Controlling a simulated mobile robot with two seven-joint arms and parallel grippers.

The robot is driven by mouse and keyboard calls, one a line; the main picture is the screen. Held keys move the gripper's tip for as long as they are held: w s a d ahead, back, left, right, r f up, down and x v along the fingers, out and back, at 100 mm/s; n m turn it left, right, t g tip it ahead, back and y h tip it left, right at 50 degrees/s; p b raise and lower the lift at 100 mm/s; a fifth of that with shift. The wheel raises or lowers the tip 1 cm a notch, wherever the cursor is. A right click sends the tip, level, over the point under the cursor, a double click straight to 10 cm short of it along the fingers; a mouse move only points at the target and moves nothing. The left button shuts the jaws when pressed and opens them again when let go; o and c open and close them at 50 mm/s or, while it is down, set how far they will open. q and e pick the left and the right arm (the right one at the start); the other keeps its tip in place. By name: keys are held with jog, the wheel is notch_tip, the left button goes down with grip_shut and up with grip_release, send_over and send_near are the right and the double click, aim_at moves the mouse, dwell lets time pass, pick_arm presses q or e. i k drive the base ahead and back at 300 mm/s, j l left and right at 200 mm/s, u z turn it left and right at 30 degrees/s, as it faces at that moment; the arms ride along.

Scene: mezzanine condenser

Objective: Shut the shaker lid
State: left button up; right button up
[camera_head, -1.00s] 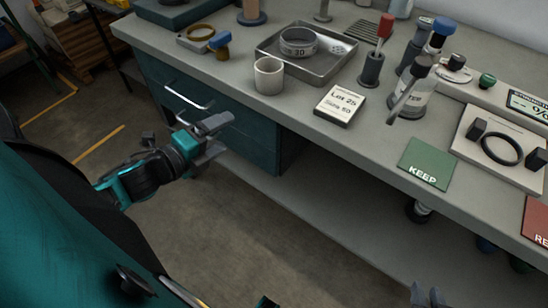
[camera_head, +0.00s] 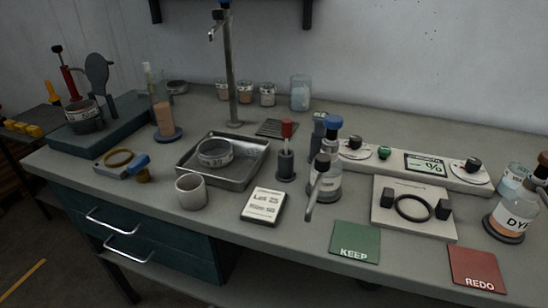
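At the far left of the bench is a teal box-like base (camera_head: 125,117), which looks like the shaker. A dark metal cup or sieve with a pale label (camera_head: 83,116) sits on it. A dark round paddle-shaped plate (camera_head: 98,72) stands upright behind the cup, apart from its top; it looks like the raised lid, though its hinge is hard to make out. A red upright post with a dark knob (camera_head: 68,80) stands beside the cup on the left. Neither of my grippers is in view.
A metal tray (camera_head: 262,160) holds a sieve ring (camera_head: 214,152). A beige cup (camera_head: 191,192), a lot card (camera_head: 264,206) and a ring on a grey plate (camera_head: 118,158) lie near the front. A thin metal column (camera_head: 232,75) rises behind the tray. Bottles and a gauge panel (camera_head: 400,165) fill the right.

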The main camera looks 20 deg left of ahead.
aim_at(97, 70)
jog(key=u, duration=1.5)
jog(key=i+j+u, duration=0.1)
jog(key=j, duration=0.25)
jog(key=i+j+u, duration=0.1)
jog(key=j, duration=0.25)
jog(key=i+j+u, duration=0.45)
jog(key=i+j, duration=0.15)
jog(key=i+j+u, duration=0.3)
jog(key=i, duration=0.2)
jog(key=i+j+u, duration=0.1)
jog(key=i, duration=0.5)
jog(key=i+j+u, duration=0.1)
jog(key=i, duration=0.55)
jog(key=i+z, duration=0.25)
jog(key=z, duration=0.15)
jog(key=i+j+z, duration=0.1)
jog(key=i+z, duration=0.15)
jog(key=z, duration=0.15)
jog(key=i+j+z, duration=0.15)
jog(key=z, duration=0.25)
jog(key=i+z, duration=0.15)
jog(key=z, duration=0.3)
jog(key=i+j+z, duration=0.15)
jog(key=z, duration=0.3)
jog(key=i+j+z, duration=0.15)
jog(key=z, duration=0.25)
jog(key=j, duration=0.05)
